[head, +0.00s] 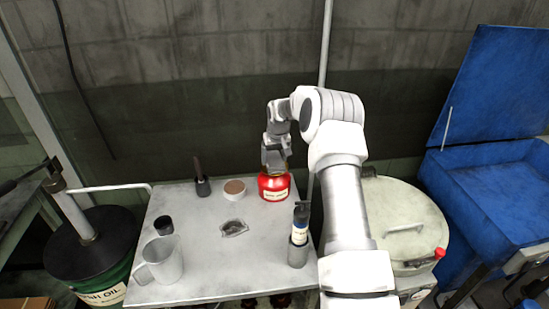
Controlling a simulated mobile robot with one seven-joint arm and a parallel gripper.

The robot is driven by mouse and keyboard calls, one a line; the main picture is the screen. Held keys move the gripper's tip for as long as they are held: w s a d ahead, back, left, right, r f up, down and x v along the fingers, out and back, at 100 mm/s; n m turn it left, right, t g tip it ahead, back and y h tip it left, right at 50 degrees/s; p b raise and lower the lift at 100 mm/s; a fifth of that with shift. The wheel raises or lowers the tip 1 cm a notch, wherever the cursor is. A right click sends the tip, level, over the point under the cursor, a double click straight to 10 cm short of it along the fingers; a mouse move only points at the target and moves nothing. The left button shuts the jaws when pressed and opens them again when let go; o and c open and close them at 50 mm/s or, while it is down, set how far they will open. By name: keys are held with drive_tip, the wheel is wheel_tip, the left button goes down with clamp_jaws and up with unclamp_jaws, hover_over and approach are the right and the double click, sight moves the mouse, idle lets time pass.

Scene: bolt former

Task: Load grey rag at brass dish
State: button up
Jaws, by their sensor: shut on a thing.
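My gripper (275,154) is at the back right of the bench, directly over a red can with a pale label (274,187). It is shut on a grey lump, which looks like the grey rag (273,164); the fingers and the rag blend together in colour.
The pale bench (200,262) holds a mug (161,262), a dark cup (163,225), a brush-like tool in a holder (202,182), a brown-topped round tin (234,189), a small crumpled grey item (233,229) and a dark bottle (300,220). A lidded drum (405,215) stands right.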

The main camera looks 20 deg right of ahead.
sight(274, 159)
drive_tip(key=shift+f+b, duration=0.5)
drive_tip(key=shift+f, duration=0.2)
idle(0.8)
drive_tip(key=shift+r+p, duration=1.6)
drive_tip(key=shift+r, duration=2)
drive_tip(key=shift+a, duration=0.1)
drive_tip(key=s+a+r, duration=0.1)
drive_tip(key=s+a, duration=0.6)
drive_tip(key=s, duration=0.4)
drive_tip(key=s+a+r+n, duration=0.1)
drive_tip(key=s+a+r, duration=0.1)
drive_tip(key=s+a, duration=0.5)
drive_tip(key=s, duration=0.4)
drive_tip(key=shift+r, duration=0.25)
